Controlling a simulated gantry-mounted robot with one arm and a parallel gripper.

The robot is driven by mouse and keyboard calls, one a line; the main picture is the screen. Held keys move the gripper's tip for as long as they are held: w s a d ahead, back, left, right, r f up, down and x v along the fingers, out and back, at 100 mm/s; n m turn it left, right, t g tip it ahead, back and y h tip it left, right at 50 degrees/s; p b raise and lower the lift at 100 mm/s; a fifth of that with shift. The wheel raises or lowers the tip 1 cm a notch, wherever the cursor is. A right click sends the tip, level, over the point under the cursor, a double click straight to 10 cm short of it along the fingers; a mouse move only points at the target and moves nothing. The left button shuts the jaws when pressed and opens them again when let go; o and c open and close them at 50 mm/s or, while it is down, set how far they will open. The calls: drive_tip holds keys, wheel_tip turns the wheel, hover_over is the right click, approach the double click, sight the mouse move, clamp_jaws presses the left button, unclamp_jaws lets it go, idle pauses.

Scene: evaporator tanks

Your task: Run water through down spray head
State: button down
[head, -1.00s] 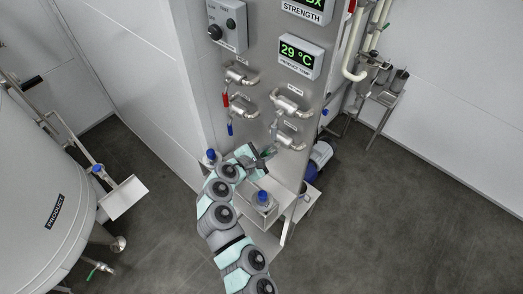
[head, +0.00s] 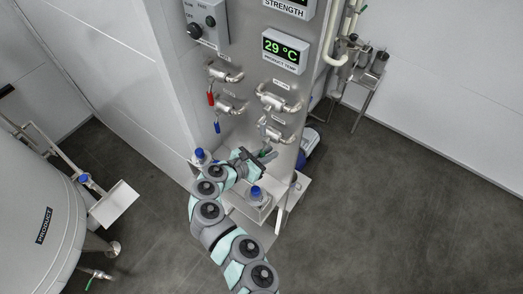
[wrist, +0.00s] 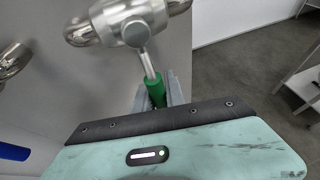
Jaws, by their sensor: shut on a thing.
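My gripper (wrist: 157,96) is shut on a green-gripped valve lever (wrist: 154,86). In the wrist view the lever's metal stem slopes down from a steel valve (wrist: 128,18), and the fingers stand on either side of the green grip. In the head view my gripper (head: 258,157) is at the panel, just below the lower right valve (head: 273,131). An upper right valve (head: 278,98) sits above it. The left valves have a red handle (head: 210,99) and a blue handle (head: 217,127), both hanging down. No spray head or running water is discernible.
A display (head: 284,50) reads 29 °C above the valves. A tank marked PRODUCT (head: 44,226) stands at the left. The floor at right (head: 400,210) is clear.

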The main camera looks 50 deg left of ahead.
drive_tip(key=c, duration=1.4)
unclamp_jaws()
drive_tip(key=shift+s, duration=0.1)
drive_tip(key=shift+b+v, duration=0.3)
drive_tip(key=shift+v, duration=5)
